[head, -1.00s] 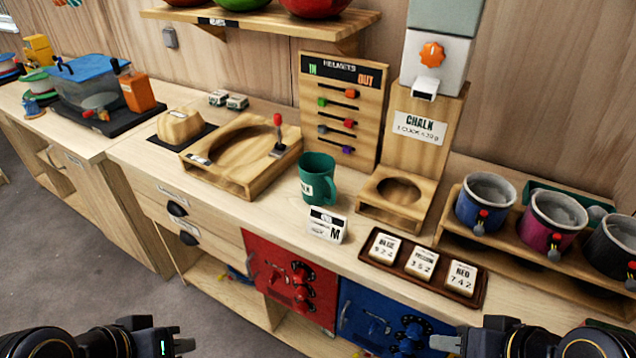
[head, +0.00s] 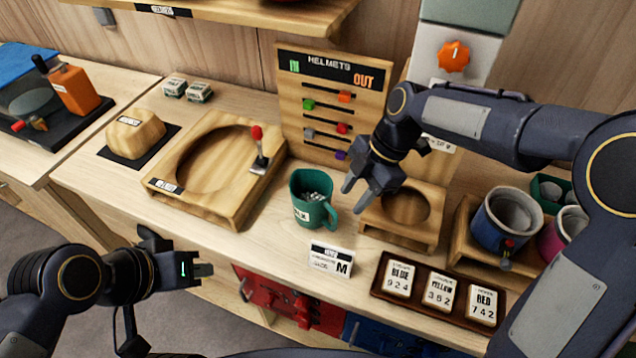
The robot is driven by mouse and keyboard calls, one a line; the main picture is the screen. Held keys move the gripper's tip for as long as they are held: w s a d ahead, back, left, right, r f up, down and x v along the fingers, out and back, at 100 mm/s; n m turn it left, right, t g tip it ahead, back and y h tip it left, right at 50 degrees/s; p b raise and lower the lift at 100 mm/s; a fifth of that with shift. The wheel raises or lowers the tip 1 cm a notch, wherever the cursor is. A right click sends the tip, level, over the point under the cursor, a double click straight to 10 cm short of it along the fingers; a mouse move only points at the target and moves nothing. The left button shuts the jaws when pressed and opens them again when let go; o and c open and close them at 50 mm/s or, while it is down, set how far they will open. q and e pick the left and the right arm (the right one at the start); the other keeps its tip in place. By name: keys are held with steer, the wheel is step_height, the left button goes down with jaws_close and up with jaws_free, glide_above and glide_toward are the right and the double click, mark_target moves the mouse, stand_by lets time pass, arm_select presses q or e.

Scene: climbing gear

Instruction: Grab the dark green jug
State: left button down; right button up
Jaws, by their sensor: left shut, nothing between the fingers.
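The dark green jug (head: 313,205) stands upright on the workbench, between the wooden block with the round hollow and the chalk stand. Its handle (head: 332,216) faces right, a pale label shows low on its front left, and greyish-white bits show inside it. My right gripper (head: 352,200) reaches in from the right, just right of the jug's handle and in front of the chalk stand. Its fingers are apart with nothing between them, and I see no contact with the jug. My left gripper (head: 208,270) is shut and empty, in front of the bench's front edge.
A card marked M (head: 331,262) stands in front of the jug. The chalk stand (head: 390,231) is behind my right gripper. A dark tray (head: 372,287) with three number blocks, the helmet board (head: 288,80), a red-knobbed lever (head: 257,145) and a blue pot (head: 487,228) surround the area.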

mark_target(317, 207)
steer(key=x, duration=0.2)
steer(key=p+x, duration=0.1)
steer(key=x, duration=0.1)
steer(key=p+x, duration=0.1)
steer(key=x, duration=0.2)
steer(key=shift+s+a, duration=0.1)
steer(key=shift+s, duration=0.25)
steer(key=shift+a+f, duration=0.15)
steer(key=shift+f, duration=0.25)
jaws_close()
